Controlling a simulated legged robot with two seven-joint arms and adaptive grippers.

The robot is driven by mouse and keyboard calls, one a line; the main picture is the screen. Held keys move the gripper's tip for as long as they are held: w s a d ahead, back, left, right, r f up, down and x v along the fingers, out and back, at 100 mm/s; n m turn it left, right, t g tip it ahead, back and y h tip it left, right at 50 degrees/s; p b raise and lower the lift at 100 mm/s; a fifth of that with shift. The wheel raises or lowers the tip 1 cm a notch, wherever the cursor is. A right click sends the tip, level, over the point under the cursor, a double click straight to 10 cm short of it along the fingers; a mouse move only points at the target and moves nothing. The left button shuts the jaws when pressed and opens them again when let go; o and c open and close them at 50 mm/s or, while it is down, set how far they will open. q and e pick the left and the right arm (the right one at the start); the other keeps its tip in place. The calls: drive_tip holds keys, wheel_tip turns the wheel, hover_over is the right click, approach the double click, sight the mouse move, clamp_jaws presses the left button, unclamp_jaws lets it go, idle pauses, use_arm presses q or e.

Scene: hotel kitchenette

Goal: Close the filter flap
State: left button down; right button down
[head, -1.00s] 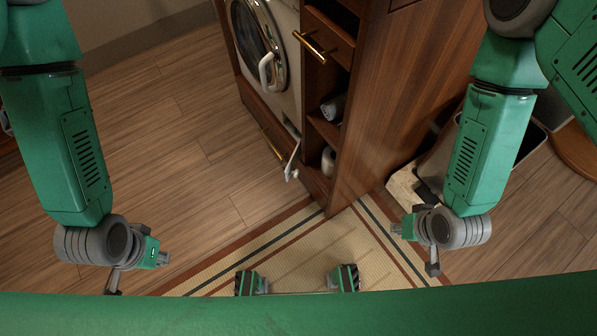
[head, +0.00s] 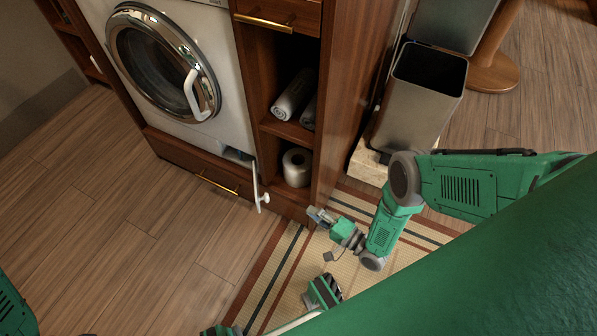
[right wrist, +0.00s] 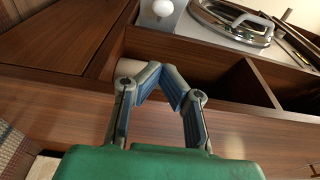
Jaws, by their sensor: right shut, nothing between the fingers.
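The filter flap (head: 257,190) is a white panel at the lower right of the white washing machine (head: 222,112). It stands open, sticking out from the opening, with a small white knob at its outer end. In the right wrist view the flap (right wrist: 161,22) shows at the top centre with its round knob. My right gripper (head: 318,214) is shut and empty, low beside the cabinet's front corner, to the right of the flap and apart from it. Its fingertips (right wrist: 164,74) meet in the right wrist view. My left gripper is out of view.
A wooden cabinet (head: 345,100) adjoins the washer; its open shelves hold rolled towels (head: 292,95) and a paper roll (head: 297,165). A drawer with a brass handle (head: 217,184) lies below the washer. A metal bin (head: 420,100) stands right. The left floor is clear.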

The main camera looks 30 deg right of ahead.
drive_tip(key=w+a+b, duration=0.2)
drive_tip(key=w+a, duration=0.6)
drive_tip(key=shift+w+b, duration=0.3)
drive_tip(key=shift+b, duration=0.05)
drive_tip(key=shift+f+h, duration=0.1)
drive_tip(key=shift+h, duration=0.2)
